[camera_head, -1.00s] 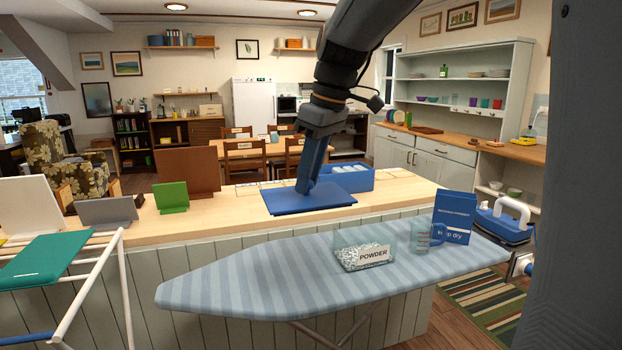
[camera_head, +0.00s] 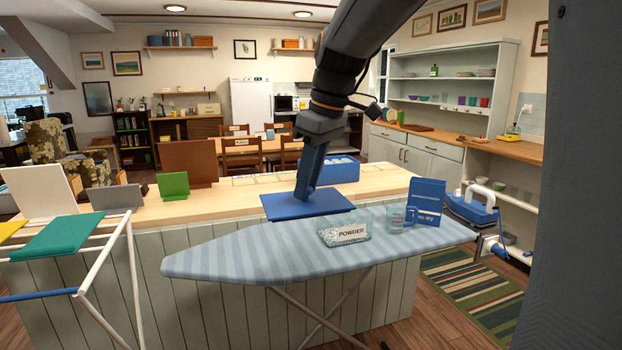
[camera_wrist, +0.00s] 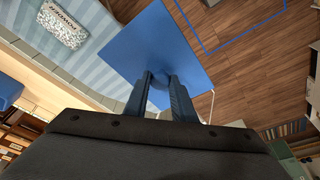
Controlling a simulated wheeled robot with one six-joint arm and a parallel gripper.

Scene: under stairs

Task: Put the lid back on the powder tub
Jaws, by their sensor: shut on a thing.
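The powder tub (camera_head: 345,233) is a clear, low box of white-blue granules with a POWDER label. It stands on the striped ironing board (camera_head: 225,262), and its top looks open. It also shows at the upper left of the wrist view (camera_wrist: 63,27). The lid (camera_head: 325,207) is a flat blue square. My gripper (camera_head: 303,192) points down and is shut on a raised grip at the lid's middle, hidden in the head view. In the wrist view the lid (camera_wrist: 160,45) is held roughly level, apart from the tub and to its right.
A measuring jug (camera_head: 402,219) and a blue box (camera_head: 427,202) stand right of the tub. An iron (camera_head: 470,208) is at the board's right end. A wooden counter (camera_head: 235,200) with a blue bin (camera_head: 338,170) lies behind. A drying rack (camera_head: 95,265) stands at left.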

